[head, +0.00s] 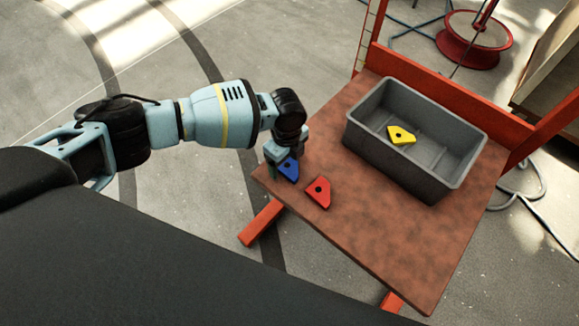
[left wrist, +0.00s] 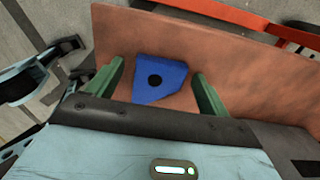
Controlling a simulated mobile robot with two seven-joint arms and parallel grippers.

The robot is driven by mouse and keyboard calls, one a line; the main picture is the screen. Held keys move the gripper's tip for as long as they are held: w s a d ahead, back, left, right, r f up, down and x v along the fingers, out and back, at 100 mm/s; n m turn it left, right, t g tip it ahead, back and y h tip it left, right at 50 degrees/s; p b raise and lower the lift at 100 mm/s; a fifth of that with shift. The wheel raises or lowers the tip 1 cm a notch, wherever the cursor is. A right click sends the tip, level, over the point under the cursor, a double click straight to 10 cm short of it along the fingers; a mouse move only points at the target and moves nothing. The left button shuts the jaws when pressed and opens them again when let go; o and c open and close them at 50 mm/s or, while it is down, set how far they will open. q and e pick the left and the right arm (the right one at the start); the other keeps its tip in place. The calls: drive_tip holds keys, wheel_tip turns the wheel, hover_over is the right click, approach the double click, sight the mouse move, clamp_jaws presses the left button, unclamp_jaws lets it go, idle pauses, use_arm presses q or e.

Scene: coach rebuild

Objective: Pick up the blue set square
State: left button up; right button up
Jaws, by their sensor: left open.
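The blue set square (head: 289,169) lies on the brown tabletop near its left corner. It is a flat angular plate with a dark round hole. In the left wrist view the blue set square (left wrist: 158,78) sits between the two green fingers, with a gap on each side. My left gripper (head: 281,172) is open, pointing down over the blue set square and partly hiding it in the head view. The open left gripper also shows in the left wrist view (left wrist: 160,88). My right gripper is not in view.
A red set square (head: 318,192) lies on the table close to the right of my left gripper. A grey bin (head: 447,182) stands farther back, with a yellow set square (head: 401,135) inside. The tabletop (head: 400,235) is bare toward the front right. A red frame edges the table's back.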

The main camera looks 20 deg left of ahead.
sight(287, 162)
use_arm(q)
drive_tip(key=shift+c, duration=0.4)
drive_tip(key=c, duration=1)
drive_tip(key=shift+r, duration=0.15)
drive_tip(key=shift+c, duration=0.2)
drive_tip(key=shift+r, duration=0.65)
wheel_tip(287, 162, up, 2)
drive_tip(key=shift+r+p, duration=0.25)
drive_tip(key=shift+p, duration=0.25)
drive_tip(key=s+a+r+p, duration=0.1)
drive_tip(key=s+p, duration=0.1)
drive_tip(key=s, duration=1.4)
drive_tip(key=shift+p, duration=0.4)
